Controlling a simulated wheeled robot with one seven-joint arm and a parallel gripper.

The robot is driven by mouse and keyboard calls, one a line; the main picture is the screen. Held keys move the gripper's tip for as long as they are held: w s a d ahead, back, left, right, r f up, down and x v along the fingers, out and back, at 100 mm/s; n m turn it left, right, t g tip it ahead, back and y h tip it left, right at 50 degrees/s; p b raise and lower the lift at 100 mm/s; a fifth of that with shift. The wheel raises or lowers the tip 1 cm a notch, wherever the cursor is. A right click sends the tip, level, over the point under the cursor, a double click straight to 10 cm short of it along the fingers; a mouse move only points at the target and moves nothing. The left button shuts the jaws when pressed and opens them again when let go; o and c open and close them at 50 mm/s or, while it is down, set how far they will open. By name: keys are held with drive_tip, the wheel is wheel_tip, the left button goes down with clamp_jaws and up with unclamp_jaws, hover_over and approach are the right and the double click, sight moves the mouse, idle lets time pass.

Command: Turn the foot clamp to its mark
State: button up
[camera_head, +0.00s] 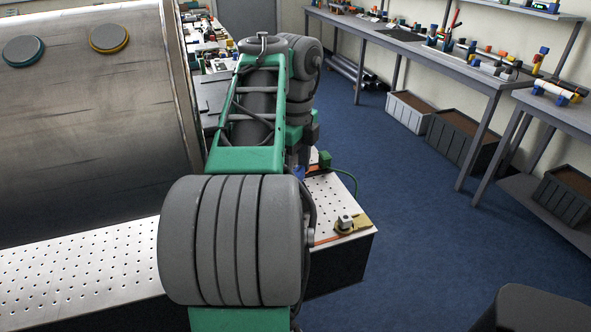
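A small clamp (346,222) with a brass-yellow base and a grey block on top sits near the right end of the perforated white table (80,266). I take it for the foot clamp; its mark cannot be made out. My arm runs up the middle of the view and bends down at its far end. My gripper (299,160) seems to be at that lower end, above the table and farther back than the clamp. It is small and partly covered by my arm, so its fingers do not show clearly. A blue piece (298,173) shows just below it.
A large metal cylinder (90,120) fills the left side. A green block (324,159) with a green hose stands on the table behind the clamp. Benches (420,50) with fittings and crates (460,140) line the right. The blue floor (420,230) between is clear.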

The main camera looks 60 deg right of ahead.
drive_tip(key=n, duration=0.4)
drive_tip(key=shift+n, duration=0.3)
drive_tip(key=n, duration=0.4)
drive_tip(key=shift+n, duration=0.4)
drive_tip(key=o, duration=1.4)
drive_tip(key=shift+r, duration=0.1)
wheel_tip(320, 180, up, 8)
drive_tip(key=p, duration=0.7)
drive_tip(key=shift+f, duration=0.2)
